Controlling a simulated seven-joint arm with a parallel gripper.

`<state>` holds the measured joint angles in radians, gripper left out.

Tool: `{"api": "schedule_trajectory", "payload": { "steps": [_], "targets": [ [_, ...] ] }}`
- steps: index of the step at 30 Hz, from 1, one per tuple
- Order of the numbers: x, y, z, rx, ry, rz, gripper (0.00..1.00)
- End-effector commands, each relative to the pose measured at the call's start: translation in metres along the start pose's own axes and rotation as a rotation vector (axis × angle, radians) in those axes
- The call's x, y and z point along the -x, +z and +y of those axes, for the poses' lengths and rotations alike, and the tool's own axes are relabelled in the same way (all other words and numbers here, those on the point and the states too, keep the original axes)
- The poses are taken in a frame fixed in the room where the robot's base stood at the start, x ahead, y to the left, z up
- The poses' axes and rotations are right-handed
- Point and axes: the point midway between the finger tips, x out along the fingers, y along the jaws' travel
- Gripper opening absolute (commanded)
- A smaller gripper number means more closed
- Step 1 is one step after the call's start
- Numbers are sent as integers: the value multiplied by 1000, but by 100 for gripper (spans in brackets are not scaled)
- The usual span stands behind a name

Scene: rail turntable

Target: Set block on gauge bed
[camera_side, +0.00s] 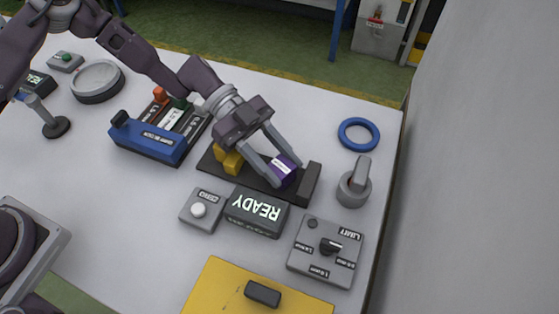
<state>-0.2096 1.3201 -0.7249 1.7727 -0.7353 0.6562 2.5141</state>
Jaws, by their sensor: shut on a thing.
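My gripper (279,160) comes in from the upper left and is shut on a purple block (284,170) with a pale label. The block is at the right part of a dark gauge bed (242,181), close to the bed's raised right end (311,184). A yellow piece (229,160) stands on the left part of the bed. I cannot tell from this view whether the block touches the bed or hangs just above it. My gripper and the block hide part of the bed.
In front of the bed are a READY display (257,212) and a small box with a white button (200,209). A dial box (326,250) and a grey lever post (354,186) stand to the right. A blue rack (147,139) is at left. A blue ring (358,134) lies behind.

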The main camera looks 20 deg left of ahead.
Motion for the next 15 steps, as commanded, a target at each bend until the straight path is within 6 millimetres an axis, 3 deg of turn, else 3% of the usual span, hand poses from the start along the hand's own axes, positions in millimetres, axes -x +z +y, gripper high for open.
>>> {"api": "schedule_trajectory", "payload": {
  "steps": [8, 9, 11, 15],
  "targets": [
    [0, 1, -1, 0, -1, 2, 0],
    [0, 1, -1, 0, -1, 0, 48],
    [0, 1, -1, 0, -1, 0, 59],
    [0, 1, -1, 0, -1, 1, 62]
  ]
}}
